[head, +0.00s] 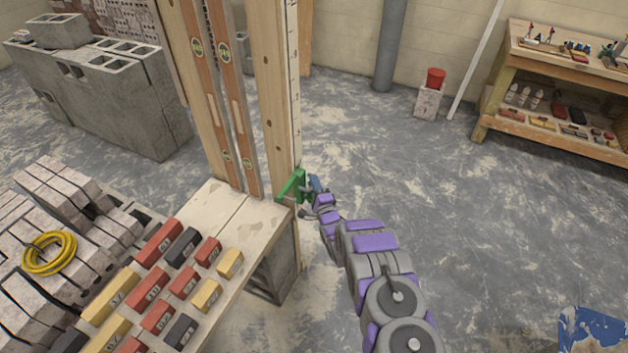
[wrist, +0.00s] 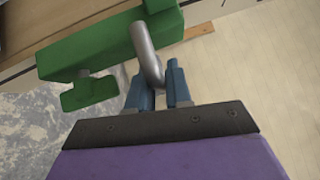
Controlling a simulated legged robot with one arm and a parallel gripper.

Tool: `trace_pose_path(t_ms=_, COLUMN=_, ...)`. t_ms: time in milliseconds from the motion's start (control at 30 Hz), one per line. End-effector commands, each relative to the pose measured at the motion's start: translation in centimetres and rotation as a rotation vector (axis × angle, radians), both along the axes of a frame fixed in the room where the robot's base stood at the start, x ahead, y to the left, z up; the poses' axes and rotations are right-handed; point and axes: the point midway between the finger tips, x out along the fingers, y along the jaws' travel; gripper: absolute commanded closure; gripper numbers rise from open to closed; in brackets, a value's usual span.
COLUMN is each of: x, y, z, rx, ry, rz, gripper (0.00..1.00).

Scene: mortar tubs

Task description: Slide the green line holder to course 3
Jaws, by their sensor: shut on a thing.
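The green line holder (head: 290,188) sits low on the wooden post (head: 276,90), near the lower end of its white marked strip (head: 295,80). The strip's numbers are too small to read surely, so I cannot tell which course the holder is at. In the wrist view the holder (wrist: 95,47) is a green block with a bent grey metal rod (wrist: 146,50) and a green knob (wrist: 90,93). My gripper (head: 311,192) is at the holder's right side. Its blue fingers (wrist: 163,83) are shut on the bent rod.
A wooden bench top (head: 225,215) with several labelled red, yellow and black blocks lies left of the post. Two spirit levels (head: 215,80) stand beside the post. A shelf (head: 560,90) and a red tub (head: 436,78) are farther back.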

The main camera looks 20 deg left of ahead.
Motion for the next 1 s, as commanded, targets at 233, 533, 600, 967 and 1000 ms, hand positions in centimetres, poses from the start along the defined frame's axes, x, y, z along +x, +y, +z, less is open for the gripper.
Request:
trace_pose_path(t_ms=233, x=-0.1, y=0.12, z=-0.41, rx=-0.002, ry=0.002, rz=0.003, gripper=1.0)
trace_pose_path(t_ms=533, x=-0.09, y=0.1, z=-0.38, rx=-0.001, ry=0.001, rz=0.002, gripper=0.69)
trace_pose_path(t_ms=600, x=-0.06, y=0.07, z=-0.34, rx=-0.001, ry=0.001, rz=0.002, gripper=0.63)
trace_pose_path(t_ms=967, x=-0.3, y=-0.27, z=-0.33, rx=-0.001, ry=0.001, rz=0.0, gripper=0.61)
trace_pose_path(t_ms=1000, x=-0.5, y=-0.45, z=-0.35, rx=-0.001, ry=0.001, rz=0.0, gripper=0.61)
